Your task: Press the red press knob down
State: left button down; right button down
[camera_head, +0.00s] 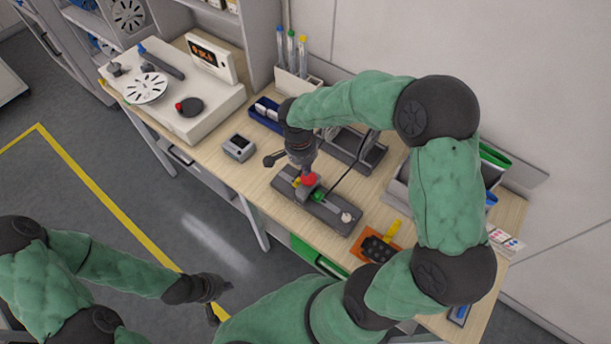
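The red press knob (308,180) sits on a long dark fixture (332,212) with yellow and green parts, on the wooden bench. My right gripper (302,164) points down directly above the knob, with its tip at or very close to the knob's top. I cannot tell whether it touches. A dark piece sticks out to its left, and its fingers are too small and overlapped to read. My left gripper (222,299) hangs over the floor in front of the bench, well away from the fixture, with its fingers spread and nothing between them.
A small grey box (238,147) stands left of the fixture. A white machine (172,93) with a disc and another red knob is further left. An orange tray (376,248) lies to the right. Pens in a holder (297,83) and dark bins stand behind.

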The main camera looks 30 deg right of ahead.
notch_tip(320, 180, up, 8)
jog(key=shift+w+a, duration=0.2)
jog(key=shift+w, duration=0.15)
dwell(0.8)
